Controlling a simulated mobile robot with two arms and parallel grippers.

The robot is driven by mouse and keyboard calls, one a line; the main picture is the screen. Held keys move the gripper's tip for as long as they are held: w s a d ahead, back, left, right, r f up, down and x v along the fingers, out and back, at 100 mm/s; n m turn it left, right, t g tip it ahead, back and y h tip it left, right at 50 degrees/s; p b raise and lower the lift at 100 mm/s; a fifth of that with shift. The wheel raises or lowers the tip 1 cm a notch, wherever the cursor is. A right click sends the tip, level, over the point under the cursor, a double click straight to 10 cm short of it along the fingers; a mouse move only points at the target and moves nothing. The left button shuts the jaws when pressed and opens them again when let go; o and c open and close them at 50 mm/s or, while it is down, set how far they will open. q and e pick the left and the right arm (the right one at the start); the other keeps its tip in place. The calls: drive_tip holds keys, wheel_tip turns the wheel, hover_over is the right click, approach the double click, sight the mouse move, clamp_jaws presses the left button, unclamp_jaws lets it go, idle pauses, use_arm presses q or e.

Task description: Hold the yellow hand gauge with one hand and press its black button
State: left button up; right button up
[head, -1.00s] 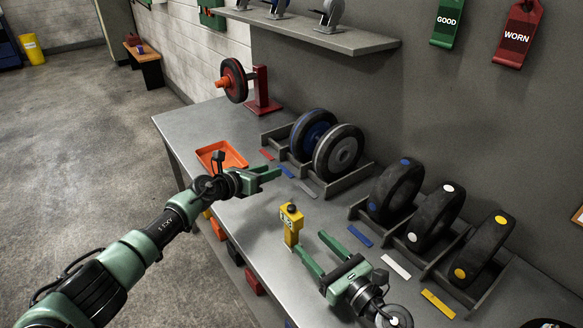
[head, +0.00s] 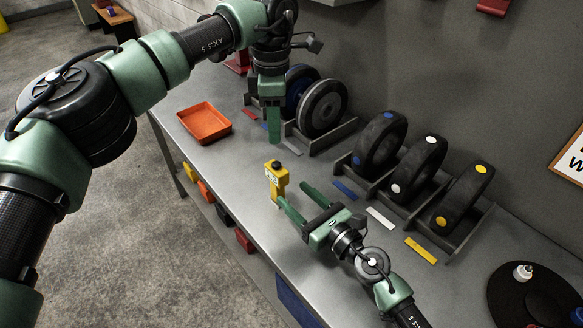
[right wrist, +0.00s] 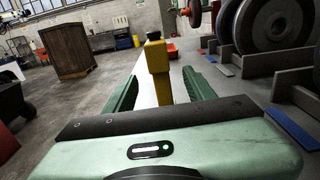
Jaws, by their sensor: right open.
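The yellow hand gauge (head: 276,182) stands upright on the grey bench, with its black button (head: 275,163) on top. My right gripper (head: 293,193) is open and low over the bench, its fingers pointing at the gauge. In the right wrist view the gauge (right wrist: 157,68) shows between the two fingers, near their tips; I see no grip on it. My left gripper (head: 270,118) points down above the bench, behind and higher than the gauge, apart from it. Its fingers overlap in the picture, so its opening is unclear.
An orange tray (head: 204,123) lies to the left on the bench (head: 240,170). Wheels stand in a rack (head: 322,137) behind, and several dark tyres (head: 417,167) in another rack to the right. Coloured strips (head: 381,218) lie before the racks. A dark round plate (head: 530,300) is at lower right.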

sight(281, 183)
drive_tip(key=x, duration=0.6)
drive_tip(key=shift+w+a, duration=0.1)
drive_tip(key=shift+a, duration=0.05)
clamp_jaws()
use_arm(q)
clamp_jaws()
idle(1.5)
